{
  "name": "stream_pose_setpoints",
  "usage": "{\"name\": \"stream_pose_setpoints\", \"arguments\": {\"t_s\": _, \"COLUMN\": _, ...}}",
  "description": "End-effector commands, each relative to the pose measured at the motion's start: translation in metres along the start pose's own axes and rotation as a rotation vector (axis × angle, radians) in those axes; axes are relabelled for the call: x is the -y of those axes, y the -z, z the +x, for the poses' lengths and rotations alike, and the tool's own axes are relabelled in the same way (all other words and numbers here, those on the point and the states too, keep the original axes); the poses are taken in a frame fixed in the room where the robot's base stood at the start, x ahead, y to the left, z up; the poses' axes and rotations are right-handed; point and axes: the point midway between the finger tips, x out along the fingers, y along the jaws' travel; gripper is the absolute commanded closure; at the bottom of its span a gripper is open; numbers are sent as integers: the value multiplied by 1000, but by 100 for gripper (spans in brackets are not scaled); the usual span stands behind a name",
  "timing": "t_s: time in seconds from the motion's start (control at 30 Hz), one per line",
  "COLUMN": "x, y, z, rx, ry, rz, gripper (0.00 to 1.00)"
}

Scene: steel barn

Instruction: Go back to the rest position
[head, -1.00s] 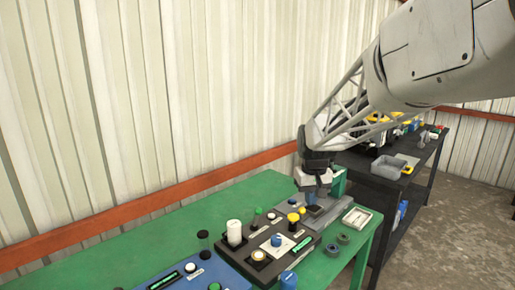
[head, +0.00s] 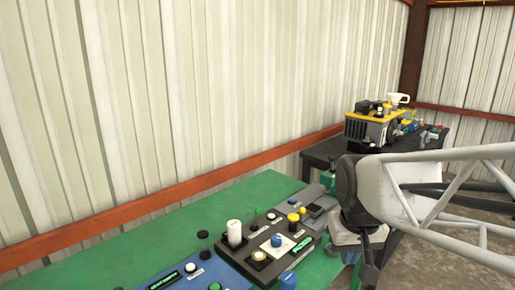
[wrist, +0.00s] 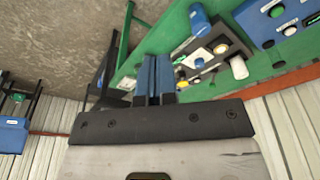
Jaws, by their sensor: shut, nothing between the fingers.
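My gripper (wrist: 155,62) shows in the wrist view with its two blue fingers side by side, shut and empty. In the head view my arm reaches in from the right. The gripper hangs at the lower right, beside the right end of the green table (head: 130,252), and its fingertips are hard to make out there. In the wrist view the fingers appear in front of the green table's edge, and nothing is held between them.
A dark control panel (head: 262,266) with a white cylinder (head: 234,233), a blue knob (head: 277,240) and yellow buttons stands on the table. A blue panel (head: 205,275) lies left of it. A dark shelf (head: 320,160) carrying a yellow-and-grey machine (head: 368,128) stands behind.

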Motion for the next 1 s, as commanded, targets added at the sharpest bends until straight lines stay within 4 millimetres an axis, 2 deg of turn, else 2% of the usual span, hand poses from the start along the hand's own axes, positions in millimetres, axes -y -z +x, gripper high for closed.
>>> {"name": "stream_pose_setpoints", "arguments": {"t_s": 0.03, "x": 0, "y": -14, "z": -1, "rx": -8, "ry": -1, "rz": 7, "gripper": 100}}
{"name": "stream_pose_setpoints", "arguments": {"t_s": 0.2, "x": -1, "y": -56, "z": 0, "rx": -27, "ry": -3, "rz": 29, "gripper": 100}}
{"name": "stream_pose_setpoints", "arguments": {"t_s": 0.4, "x": -1, "y": -89, "z": 4, "rx": -42, "ry": -4, "rz": 49, "gripper": 100}}
{"name": "stream_pose_setpoints", "arguments": {"t_s": 0.6, "x": -1, "y": -101, "z": 7, "rx": -46, "ry": -5, "rz": 55, "gripper": 100}}
{"name": "stream_pose_setpoints", "arguments": {"t_s": 1.0, "x": -1, "y": -101, "z": 7, "rx": -47, "ry": -5, "rz": 56, "gripper": 100}}
